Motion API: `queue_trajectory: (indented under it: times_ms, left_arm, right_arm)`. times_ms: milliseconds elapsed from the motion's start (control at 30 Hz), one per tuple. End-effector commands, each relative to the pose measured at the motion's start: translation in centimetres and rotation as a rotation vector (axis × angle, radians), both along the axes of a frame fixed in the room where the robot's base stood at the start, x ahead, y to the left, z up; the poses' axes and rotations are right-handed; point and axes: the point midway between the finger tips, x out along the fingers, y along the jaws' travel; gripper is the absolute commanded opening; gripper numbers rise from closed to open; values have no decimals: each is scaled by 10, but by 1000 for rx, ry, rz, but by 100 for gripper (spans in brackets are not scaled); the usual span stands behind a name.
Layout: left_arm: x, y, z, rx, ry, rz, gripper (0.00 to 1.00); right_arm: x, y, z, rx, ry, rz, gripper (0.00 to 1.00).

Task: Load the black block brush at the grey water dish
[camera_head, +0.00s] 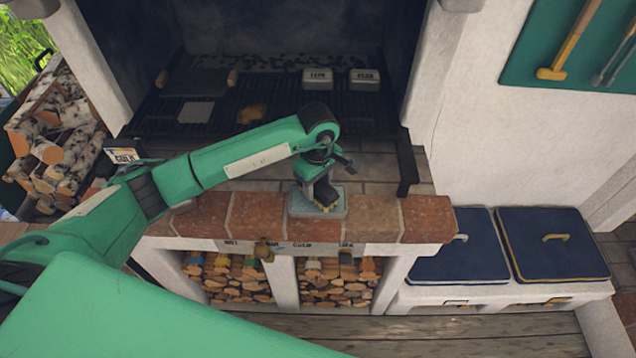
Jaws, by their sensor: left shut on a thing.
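My left gripper (316,178) points down over the brick ledge in front of the grill, shut on the black block brush (326,192). The brush is a small dark block with a pale yellowish lower edge. It is over the grey water dish (298,207), a shallow rectangular dish on the brick ledge. The brush's lower edge overlaps the dish in the picture; whether it touches the dish's inside I cannot tell. The gripper and brush hide part of the dish. My right gripper is not in view.
The brick ledge (240,216) is bare on both sides of the dish. Below it, two cubbies hold split logs (340,285), with small labels above. Two white tins (317,79) stand on the grill behind. Dark blue lidded boxes (450,262) are at right, stacked birch logs (60,140) at left.

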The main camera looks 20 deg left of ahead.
Motion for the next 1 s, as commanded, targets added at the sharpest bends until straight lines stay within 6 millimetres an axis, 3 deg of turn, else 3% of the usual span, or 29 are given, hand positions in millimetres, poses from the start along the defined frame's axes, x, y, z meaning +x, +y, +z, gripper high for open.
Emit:
queue_trajectory:
  times_ms: [1000]
  left_arm:
    - [0,0,-7,0,0,0,27]
  right_arm:
    - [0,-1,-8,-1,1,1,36]
